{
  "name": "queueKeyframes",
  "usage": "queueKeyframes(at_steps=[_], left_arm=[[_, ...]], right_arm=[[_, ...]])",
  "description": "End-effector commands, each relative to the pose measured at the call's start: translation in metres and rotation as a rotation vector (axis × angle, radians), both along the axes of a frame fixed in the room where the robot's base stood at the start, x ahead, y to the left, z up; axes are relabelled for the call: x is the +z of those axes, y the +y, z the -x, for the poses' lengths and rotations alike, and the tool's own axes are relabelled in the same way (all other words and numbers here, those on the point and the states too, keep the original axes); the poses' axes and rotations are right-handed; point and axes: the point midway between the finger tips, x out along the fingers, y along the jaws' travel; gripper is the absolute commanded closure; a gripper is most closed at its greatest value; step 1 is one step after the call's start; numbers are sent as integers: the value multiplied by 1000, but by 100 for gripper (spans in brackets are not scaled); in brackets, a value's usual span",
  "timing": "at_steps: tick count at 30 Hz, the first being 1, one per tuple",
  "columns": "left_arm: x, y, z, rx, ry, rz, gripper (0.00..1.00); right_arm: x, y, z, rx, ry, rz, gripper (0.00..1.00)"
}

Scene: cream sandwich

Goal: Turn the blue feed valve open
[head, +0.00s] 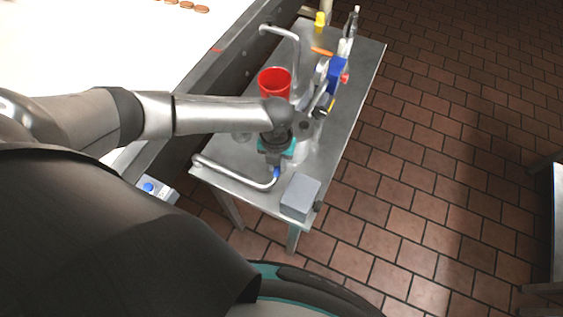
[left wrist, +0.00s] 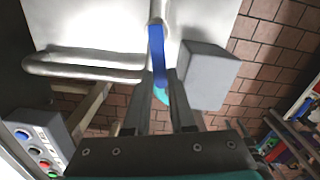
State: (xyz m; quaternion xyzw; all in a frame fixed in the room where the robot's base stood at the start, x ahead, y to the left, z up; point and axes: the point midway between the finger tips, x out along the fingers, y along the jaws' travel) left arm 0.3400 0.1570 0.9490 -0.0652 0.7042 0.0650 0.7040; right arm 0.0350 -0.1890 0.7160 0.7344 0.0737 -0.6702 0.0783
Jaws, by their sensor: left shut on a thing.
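The blue feed valve handle (left wrist: 157,55) is a flat lever in the left wrist view. It extends from the metal fitting at the top down between my fingers, across the line of the thick pipe (left wrist: 85,66) on the left. My left gripper (left wrist: 160,78) is shut on the lever's lower end. In the head view, my left gripper (head: 275,162) is low over the near end of the steel table, and a small bit of the blue handle (head: 277,172) shows beneath it. The arm and gripper hide most of the valve there. My right gripper is not in view.
A grey box (head: 300,197) stands close to the right of the gripper on the steel table (head: 345,110). The bent pipe (head: 235,176) runs along its near edge. A red bucket (head: 273,78) stands behind my forearm. A button panel (left wrist: 36,138) is at lower left in the wrist view.

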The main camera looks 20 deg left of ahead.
Motion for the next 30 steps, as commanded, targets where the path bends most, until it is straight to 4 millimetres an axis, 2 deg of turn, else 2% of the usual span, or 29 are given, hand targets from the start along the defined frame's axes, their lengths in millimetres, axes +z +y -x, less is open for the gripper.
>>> queueKeyframes(at_steps=[9, 26, 27, 30], left_arm=[[0, 7, 1, -131, 1, 0, 100], [0, 8, 1, -159, 0, -1, 100], [0, 8, 1, -159, 0, -1, 75], [0, 8, 1, -158, 0, -1, 64]], right_arm=[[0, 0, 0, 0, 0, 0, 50], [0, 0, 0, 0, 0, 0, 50], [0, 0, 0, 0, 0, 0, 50], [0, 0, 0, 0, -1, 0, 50]])
